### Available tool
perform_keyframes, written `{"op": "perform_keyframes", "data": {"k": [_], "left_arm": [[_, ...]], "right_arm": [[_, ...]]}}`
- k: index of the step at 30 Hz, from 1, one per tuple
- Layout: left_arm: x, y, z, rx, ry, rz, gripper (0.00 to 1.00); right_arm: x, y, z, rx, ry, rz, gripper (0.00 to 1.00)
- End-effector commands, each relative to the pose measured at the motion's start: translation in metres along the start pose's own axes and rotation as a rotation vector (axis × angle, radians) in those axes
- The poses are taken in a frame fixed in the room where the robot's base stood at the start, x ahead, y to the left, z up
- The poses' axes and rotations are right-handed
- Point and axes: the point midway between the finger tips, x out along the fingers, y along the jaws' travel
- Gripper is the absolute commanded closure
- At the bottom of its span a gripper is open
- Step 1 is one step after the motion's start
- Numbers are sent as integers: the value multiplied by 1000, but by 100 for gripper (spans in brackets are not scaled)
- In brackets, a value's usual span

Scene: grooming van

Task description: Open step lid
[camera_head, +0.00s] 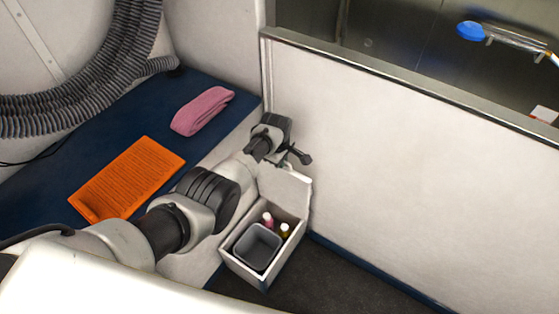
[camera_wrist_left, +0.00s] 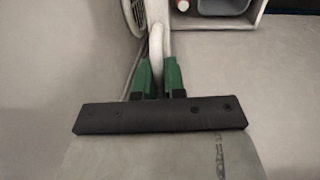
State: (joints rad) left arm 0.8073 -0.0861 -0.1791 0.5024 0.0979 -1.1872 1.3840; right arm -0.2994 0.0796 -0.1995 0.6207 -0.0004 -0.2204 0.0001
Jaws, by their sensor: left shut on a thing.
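The white step box stands in the corner against the white partition, with its front wall (camera_head: 246,271) visible in the head view. Its pale lid (camera_head: 288,187) is raised, standing up at the back of the box, so the inside shows. My left arm reaches in from the left, and my left gripper (camera_head: 300,155) is at the lid's top edge. In the left wrist view, the green fingertips (camera_wrist_left: 158,78) are closed on a thin white curved part (camera_wrist_left: 157,42), apparently of the lid. My right gripper is not in view.
A grey bin (camera_head: 258,247), a pink bottle (camera_head: 267,219) and a yellow-capped bottle (camera_head: 284,230) are inside the box. A blue bench top (camera_head: 60,165) holds an orange sheet (camera_head: 127,177) and a folded pink towel (camera_head: 203,110). Dark floor (camera_head: 335,283) is clear right of the box.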

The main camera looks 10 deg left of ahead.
Motion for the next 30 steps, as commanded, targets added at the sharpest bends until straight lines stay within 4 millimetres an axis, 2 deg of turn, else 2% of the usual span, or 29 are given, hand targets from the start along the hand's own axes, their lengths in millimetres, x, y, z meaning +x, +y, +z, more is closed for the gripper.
{"op": "perform_keyframes", "data": {"k": [8,9,13,23,30], "left_arm": [[0,0,0,-3,0,1,100],[0,0,0,-3,0,1,85],[0,0,0,-2,0,1,66],[-5,0,0,-1,0,1,66],[-43,1,0,-2,-1,4,66]], "right_arm": [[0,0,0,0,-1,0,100],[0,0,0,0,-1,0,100],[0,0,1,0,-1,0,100],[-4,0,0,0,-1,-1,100],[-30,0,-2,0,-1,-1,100]]}}
